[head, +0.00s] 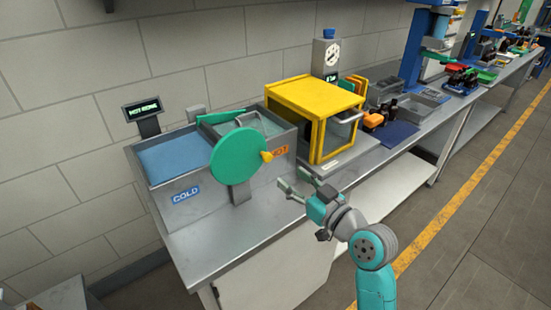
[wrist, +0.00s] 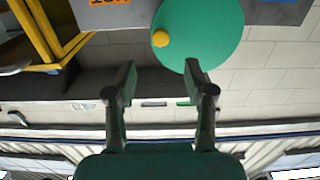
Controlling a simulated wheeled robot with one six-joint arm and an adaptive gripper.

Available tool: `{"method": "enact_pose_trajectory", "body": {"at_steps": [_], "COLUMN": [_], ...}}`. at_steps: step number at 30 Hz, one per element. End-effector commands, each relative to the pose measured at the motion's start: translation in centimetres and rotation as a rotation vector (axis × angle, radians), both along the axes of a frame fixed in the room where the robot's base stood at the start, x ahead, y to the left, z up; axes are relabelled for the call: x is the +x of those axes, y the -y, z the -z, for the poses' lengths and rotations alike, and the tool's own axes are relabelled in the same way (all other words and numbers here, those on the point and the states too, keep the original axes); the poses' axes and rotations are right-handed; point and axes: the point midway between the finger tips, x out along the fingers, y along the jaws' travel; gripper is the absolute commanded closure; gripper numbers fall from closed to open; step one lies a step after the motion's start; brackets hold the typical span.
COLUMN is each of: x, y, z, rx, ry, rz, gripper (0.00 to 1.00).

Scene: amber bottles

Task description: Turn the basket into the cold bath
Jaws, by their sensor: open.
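The cold bath (head: 172,158) is the left basin, with blue liquid and a blue "COLD" label. The hot bath (head: 278,135) is the right basin with an orange "HOT" label. A green disc (head: 237,157) with a yellow knob (head: 267,156) stands in front of the two basins; the knob is on its right side, and it also shows in the wrist view (wrist: 160,39). A green part, perhaps the basket (head: 221,117), shows at the hot basin behind the disc; most is hidden. My gripper (head: 293,181) is open and empty, apart from the knob, to its lower right.
A yellow-framed cabinet (head: 318,97) with a clear front and handle stands right of the baths. A small display (head: 142,108) is behind the cold bath. Dark bottles, a blue mat (head: 392,134) and grey bins lie farther right. The bench front (head: 222,237) is clear.

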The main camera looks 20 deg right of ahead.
Motion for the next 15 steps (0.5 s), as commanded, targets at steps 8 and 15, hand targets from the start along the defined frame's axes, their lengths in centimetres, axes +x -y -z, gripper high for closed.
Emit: {"method": "enact_pose_trajectory", "body": {"at_steps": [8,15], "x": [4.2,7.8], "y": [-1.5,-2.6], "z": [0.0,0.0], "rx": [0.001,0.001], "ry": [0.001,0.000], "rz": [-0.002,0.000], "gripper": [0.47,0.47]}}
